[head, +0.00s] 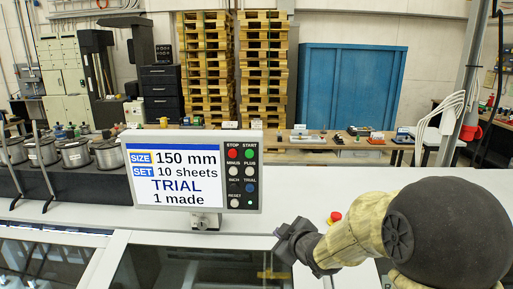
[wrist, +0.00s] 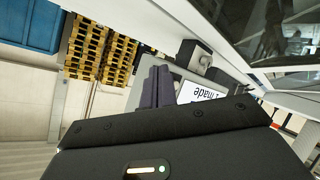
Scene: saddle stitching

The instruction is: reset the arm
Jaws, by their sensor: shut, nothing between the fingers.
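My gripper (head: 284,243) is at the lower middle right of the head view, just right of and below the control panel (head: 194,183). Its fingers point left, over the white machine top, and it is apart from the panel. In the wrist view my gripper's dark fingers (wrist: 157,86) lie together, with nothing between them. The panel's screen reads 150 mm, 10 sheets, TRIAL, 1 made. Part of the screen (wrist: 200,91) also shows in the wrist view, upside down, behind the fingers.
A red button (head: 335,216) sits beside my arm. Wire spools (head: 76,154) stand at the left on the machine. The white machine top (head: 290,226) has clear room around the panel. Stacked pallets (head: 264,70) and a blue cabinet (head: 350,88) stand far back.

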